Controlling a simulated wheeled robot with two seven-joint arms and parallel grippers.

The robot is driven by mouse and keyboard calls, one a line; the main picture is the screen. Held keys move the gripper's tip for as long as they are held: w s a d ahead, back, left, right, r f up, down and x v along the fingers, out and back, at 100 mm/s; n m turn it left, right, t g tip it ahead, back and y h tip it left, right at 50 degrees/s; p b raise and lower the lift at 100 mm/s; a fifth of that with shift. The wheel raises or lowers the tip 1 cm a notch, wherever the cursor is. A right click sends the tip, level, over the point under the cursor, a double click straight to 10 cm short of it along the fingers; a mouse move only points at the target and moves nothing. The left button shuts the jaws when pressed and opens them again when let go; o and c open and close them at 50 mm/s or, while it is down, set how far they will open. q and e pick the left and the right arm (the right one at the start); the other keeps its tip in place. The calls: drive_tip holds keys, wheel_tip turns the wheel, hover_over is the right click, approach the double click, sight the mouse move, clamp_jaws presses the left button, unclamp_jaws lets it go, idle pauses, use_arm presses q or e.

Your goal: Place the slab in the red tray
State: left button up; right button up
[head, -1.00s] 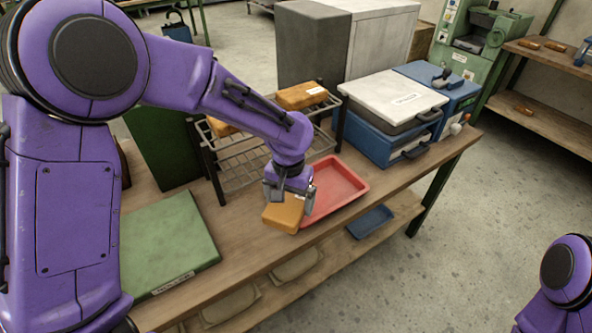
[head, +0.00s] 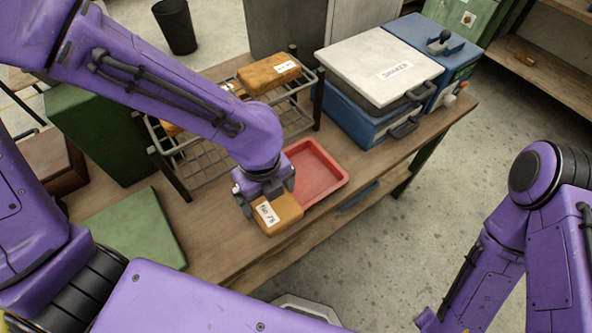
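The orange-brown slab (head: 284,219) with a white label is by the near edge of the bench, just left of the red tray's near corner. I cannot tell if it rests on the bench or hangs just above it. The red tray (head: 331,181) lies flat and empty on the bench. My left gripper (head: 266,196) is at the slab's far end, its fingers spread at the two sides of that end. Whether they press on the slab is not clear. My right arm shows at the right, but its gripper is out of view.
A wire rack (head: 205,164) behind my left gripper holds similar slabs (head: 268,74). A blue shaker (head: 352,121) with a pale lid stands right of the rack. A green board (head: 137,228) lies at the left of the bench. Open floor is right of the bench.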

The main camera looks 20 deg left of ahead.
use_arm(q)
drive_tip(key=w+f, duration=0.2)
drive_tip(key=w, duration=0.2)
drive_tip(key=w+f+p, duration=0.1)
drive_tip(key=w+f, duration=0.2)
drive_tip(key=w+d+f, duration=0.1)
drive_tip(key=w+f, duration=0.2)
drive_tip(key=w, duration=0.1)
drive_tip(key=shift+w+p, duration=0.3)
drive_tip(key=shift+w+d+f, duration=0.1)
drive_tip(key=shift+w+f, duration=0.15)
drive_tip(key=shift+f, duration=0.1)
drive_tip(key=f, duration=0.3)
drive_tip(key=shift+w+f, duration=0.2)
drive_tip(key=shift+f, duration=0.05)
drive_tip(key=shift+w+f, duration=0.1)
drive_tip(key=shift+f, duration=0.05)
drive_tip(key=shift+f, duration=0.1)
